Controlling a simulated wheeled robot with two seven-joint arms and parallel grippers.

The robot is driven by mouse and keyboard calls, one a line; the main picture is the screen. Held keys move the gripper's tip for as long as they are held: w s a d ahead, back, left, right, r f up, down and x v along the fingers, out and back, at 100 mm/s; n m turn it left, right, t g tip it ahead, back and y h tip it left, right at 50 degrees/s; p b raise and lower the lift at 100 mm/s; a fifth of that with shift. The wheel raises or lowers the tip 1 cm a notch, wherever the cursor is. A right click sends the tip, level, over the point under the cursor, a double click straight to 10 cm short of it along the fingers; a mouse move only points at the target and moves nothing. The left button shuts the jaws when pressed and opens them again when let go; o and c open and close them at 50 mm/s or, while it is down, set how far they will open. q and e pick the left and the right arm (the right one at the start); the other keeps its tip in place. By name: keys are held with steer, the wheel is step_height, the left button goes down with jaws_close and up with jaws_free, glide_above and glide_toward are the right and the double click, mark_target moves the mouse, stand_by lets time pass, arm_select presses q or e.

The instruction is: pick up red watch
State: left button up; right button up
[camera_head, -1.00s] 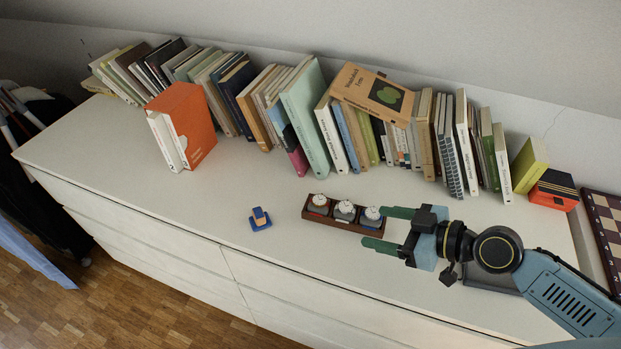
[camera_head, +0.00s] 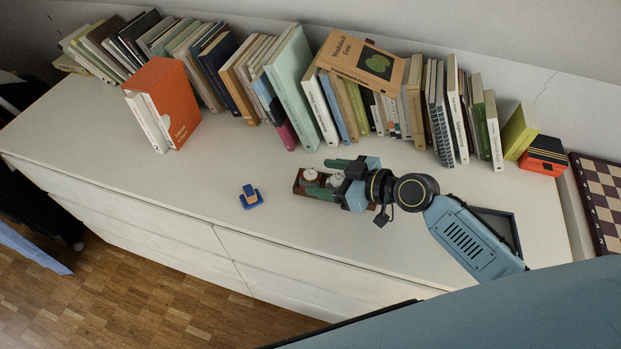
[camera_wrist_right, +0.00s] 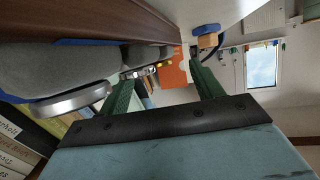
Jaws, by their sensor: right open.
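A dark wooden watch box (camera_head: 297,187) lies on the white dresser top, partly covered by my right gripper (camera_head: 326,178). The red watch is the box's leftmost watch (camera_head: 310,174); its pale round face shows between or just beyond my fingertips. A second pale-faced watch (camera_head: 336,180) sits beside it, and the rightmost one is hidden by the gripper. My right gripper is open, with green fingers spread over the box. My left gripper is out of view.
A small blue stand (camera_head: 251,197) is left of the box. A long row of books (camera_head: 298,90) stands behind, with an orange slipcase (camera_head: 172,105) at left. A dark tray (camera_head: 497,222) lies behind my right arm, and a chessboard (camera_head: 602,205) is at far right.

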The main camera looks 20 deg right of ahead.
mark_target(310, 177)
steer(key=shift+x, duration=1.1)
steer(key=shift+w+a+f, duration=0.1)
steer(key=shift+c, duration=0.8)
steer(key=c, duration=0.7)
steer(key=shift+c, duration=1.1)
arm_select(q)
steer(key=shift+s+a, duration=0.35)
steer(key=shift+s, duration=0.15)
